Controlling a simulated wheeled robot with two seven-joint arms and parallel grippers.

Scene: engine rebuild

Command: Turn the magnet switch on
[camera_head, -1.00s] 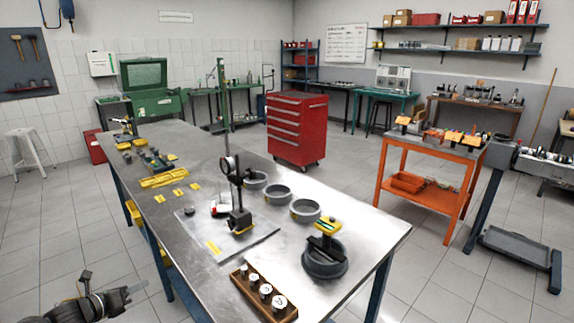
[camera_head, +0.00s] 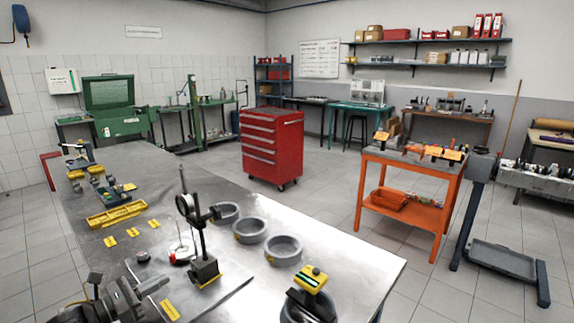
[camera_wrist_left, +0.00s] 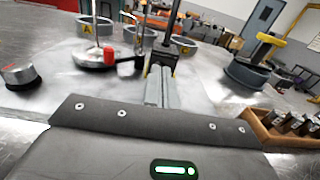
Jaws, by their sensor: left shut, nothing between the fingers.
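The dial indicator stand (camera_head: 203,270) stands upright on the steel bench, with a dark magnetic base, a yellow strip at its foot and a round dial (camera_head: 186,204) on its post. Its magnet switch is too small to make out. My left gripper (camera_head: 158,284) is in front and left of the base, shut and empty. In the left wrist view the shut fingers (camera_wrist_left: 160,87) point at the dark base (camera_wrist_left: 165,62), overlapping it in the picture; I cannot tell if they touch. My right gripper is in neither view.
Grey rings (camera_head: 283,249) stand behind and right of the stand. A dark ring with a yellow-topped tool (camera_head: 312,279) is at the right. A red-marked round gauge (camera_head: 180,255) sits just left of the base. A wooden tray (camera_wrist_left: 266,126) shows at the wrist view's right.

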